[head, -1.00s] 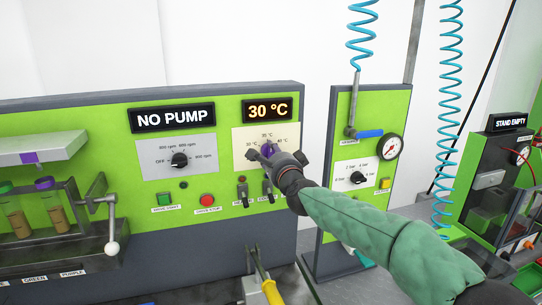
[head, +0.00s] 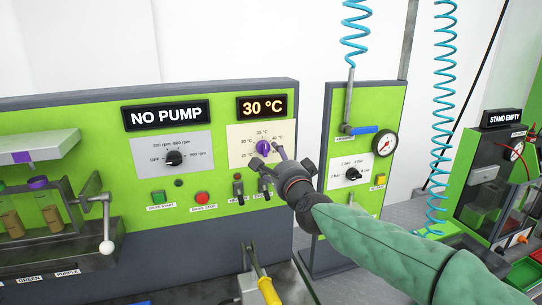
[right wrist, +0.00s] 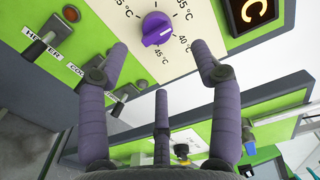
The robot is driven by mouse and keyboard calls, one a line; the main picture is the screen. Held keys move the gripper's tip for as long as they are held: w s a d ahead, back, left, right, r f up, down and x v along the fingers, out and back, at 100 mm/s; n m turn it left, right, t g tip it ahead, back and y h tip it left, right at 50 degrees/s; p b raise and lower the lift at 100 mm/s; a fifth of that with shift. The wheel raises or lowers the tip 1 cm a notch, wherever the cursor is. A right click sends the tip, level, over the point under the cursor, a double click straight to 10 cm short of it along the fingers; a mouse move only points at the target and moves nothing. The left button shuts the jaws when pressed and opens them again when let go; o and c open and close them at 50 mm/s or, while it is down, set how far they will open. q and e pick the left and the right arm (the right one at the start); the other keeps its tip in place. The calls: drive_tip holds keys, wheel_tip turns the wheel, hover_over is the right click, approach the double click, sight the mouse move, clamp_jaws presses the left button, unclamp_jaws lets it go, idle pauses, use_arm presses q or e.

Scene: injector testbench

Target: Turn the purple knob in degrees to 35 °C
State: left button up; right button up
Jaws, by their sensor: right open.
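The purple knob (head: 263,147) sits on a pale dial plate under a display (head: 262,106) that reads 30 °C. My left gripper is not in view.
Toggle switches (head: 238,189) sit just below the dial. A speed dial (head: 173,158) with a NO PUMP display (head: 166,115) is to the left. A gauge panel (head: 333,223) stands to the right. A yellow-handled lever (head: 268,288) rises in front.

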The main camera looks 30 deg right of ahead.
drive_tip(key=v, duration=0.5)
drive_tip(key=shift+s, duration=0.15)
idle(0.4)
